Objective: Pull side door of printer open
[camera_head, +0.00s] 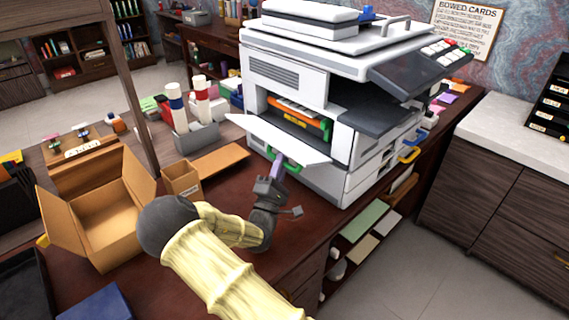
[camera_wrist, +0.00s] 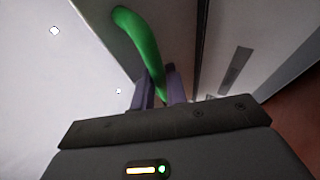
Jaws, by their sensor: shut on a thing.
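The white and grey printer (camera_head: 300,70) stands on the dark leather desk. Its side door (camera_head: 280,137) is folded down, and the opening above it shows orange, green and yellow parts (camera_head: 297,117) inside. A green handle (camera_head: 291,168) sits on the door's underside; it also shows in the wrist view (camera_wrist: 137,38). My gripper (camera_head: 277,165) is at the door's lower edge, with its purple fingers shut on the green handle. In the wrist view the fingers (camera_wrist: 160,90) close around the handle's near end. The exact contact at the fingertips is partly hidden.
An open cardboard box (camera_head: 105,213) and a small brown box (camera_head: 182,180) stand left of my arm. A grey holder with white tubes (camera_head: 195,135) is behind them.

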